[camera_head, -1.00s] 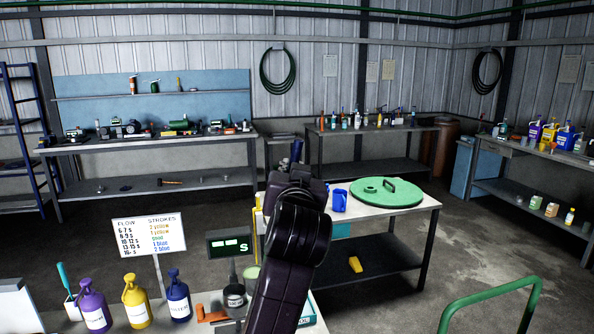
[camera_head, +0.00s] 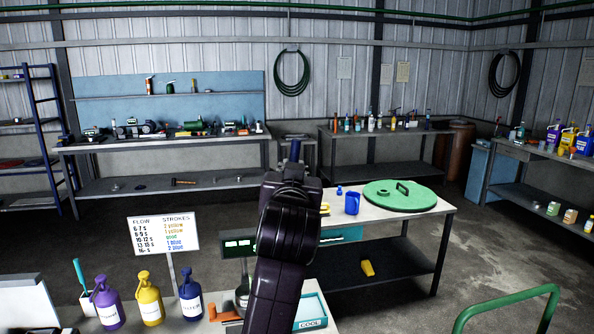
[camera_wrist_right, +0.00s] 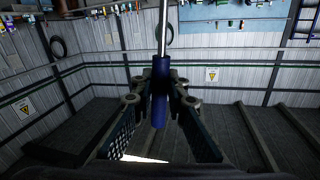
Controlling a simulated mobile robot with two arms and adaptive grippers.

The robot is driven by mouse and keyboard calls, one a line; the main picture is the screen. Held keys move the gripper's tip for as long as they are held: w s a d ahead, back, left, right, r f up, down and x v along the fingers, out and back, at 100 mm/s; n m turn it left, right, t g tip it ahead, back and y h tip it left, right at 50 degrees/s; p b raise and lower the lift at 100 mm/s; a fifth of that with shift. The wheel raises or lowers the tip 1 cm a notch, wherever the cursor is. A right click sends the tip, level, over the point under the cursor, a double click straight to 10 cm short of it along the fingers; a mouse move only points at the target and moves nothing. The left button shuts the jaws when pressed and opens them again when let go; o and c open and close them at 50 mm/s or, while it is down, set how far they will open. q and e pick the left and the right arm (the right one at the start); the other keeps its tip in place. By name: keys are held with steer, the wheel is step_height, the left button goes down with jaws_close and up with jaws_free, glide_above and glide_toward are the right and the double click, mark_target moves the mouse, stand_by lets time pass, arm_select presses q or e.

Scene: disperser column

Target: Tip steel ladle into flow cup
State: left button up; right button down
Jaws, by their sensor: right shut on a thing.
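My right arm rises in the middle of the head view. In the right wrist view my right gripper (camera_wrist_right: 160,88) is shut on the blue handle (camera_wrist_right: 160,112) of what seems to be the steel ladle, with a thin steel shaft (camera_wrist_right: 162,28) running up out of view. The ladle's bowl is hidden. A dark cup (camera_head: 243,286), perhaps the flow cup, stands on the near bench, mostly hidden behind my arm. My left gripper is not in view.
Purple (camera_head: 107,304), yellow (camera_head: 150,300) and blue (camera_head: 190,297) bottles stand on the near bench below a flow/strokes sign (camera_head: 163,234). A dark display (camera_head: 238,245) is partly covered by my arm. A tray (camera_head: 312,312) lies right of it. A farther table holds a green lid (camera_head: 385,197).

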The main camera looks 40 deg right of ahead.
steer(key=w+a+n, duration=0.2)
steer(key=w+a, duration=0.2)
steer(key=shift+w+a+r, duration=0.3)
steer(key=shift+r, duration=0.15)
stand_by(1.3)
steer(key=shift+w+a+f+n, duration=0.2)
steer(key=shift+w+a+n, duration=0.4)
steer(key=shift+w+a, duration=0.4)
steer(key=shift+w+a+f+n, duration=0.15)
steer(key=shift+w+a+n, duration=0.45)
steer(key=shift+w+a, duration=0.3)
steer(key=shift+w, duration=0.15)
steer(key=shift+n, duration=0.9)
steer(key=shift+w+a+f, duration=0.2)
steer(key=shift+w+a, duration=0.7)
steer(key=shift+w+a+f, duration=0.15)
steer(key=shift+w+a, duration=0.7)
steer(key=shift+w, duration=0.05)
steer(key=shift+n, duration=0.9)
steer(key=shift+w+a+f, duration=0.45)
steer(key=shift+w+a, duration=0.35)
steer(key=shift+w, duration=0.05)
steer(key=shift+w+a+f, duration=0.4)
steer(key=shift+w+a, duration=0.4)
